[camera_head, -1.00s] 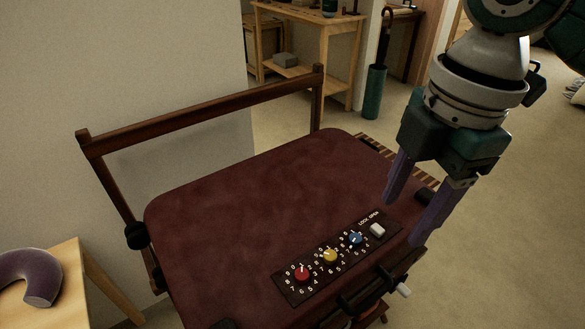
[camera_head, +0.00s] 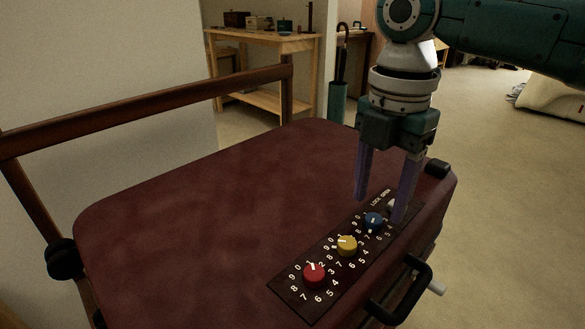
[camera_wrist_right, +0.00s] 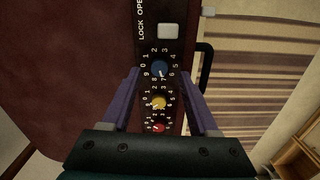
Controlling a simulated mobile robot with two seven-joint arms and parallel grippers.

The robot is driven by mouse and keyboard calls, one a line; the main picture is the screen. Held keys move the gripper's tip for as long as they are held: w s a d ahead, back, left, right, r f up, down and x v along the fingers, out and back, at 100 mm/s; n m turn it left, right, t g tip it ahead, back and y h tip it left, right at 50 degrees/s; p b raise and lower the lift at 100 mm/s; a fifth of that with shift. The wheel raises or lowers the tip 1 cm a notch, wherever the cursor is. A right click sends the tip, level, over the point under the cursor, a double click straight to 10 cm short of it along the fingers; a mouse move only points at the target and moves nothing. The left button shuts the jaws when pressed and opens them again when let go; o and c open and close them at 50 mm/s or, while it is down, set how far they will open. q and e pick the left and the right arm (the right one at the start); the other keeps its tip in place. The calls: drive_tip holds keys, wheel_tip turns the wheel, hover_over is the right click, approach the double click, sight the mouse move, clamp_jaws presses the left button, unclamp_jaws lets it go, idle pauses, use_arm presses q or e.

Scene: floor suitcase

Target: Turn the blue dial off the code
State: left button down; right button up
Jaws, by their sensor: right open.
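The blue dial (camera_head: 373,222) is on the dark lock panel (camera_head: 300,290) on top of the maroon suitcase (camera_head: 200,210). A yellow dial (camera_head: 347,245) and a red dial (camera_head: 314,275) sit in line with it. My right gripper (camera_head: 380,210) is open, pointing down, with its purple fingers around the far end of the panel. One finger partly covers the pale lock button. In the right wrist view, the blue dial (camera_wrist_right: 160,69) shows between and just beyond the open fingertips (camera_wrist_right: 166,74). Contact with the dial cannot be told. My left gripper is not in view.
A black handle (camera_head: 400,292) sticks out from the suitcase's front side. A wooden rail (camera_head: 150,104) runs behind the suitcase. A wooden table (camera_head: 262,42) and a green umbrella stand (camera_head: 337,103) stand farther back. The suitcase top left of the panel is clear.

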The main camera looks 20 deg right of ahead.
sight(373, 221)
drive_tip(key=shift+f, duration=1.3)
clamp_jaws()
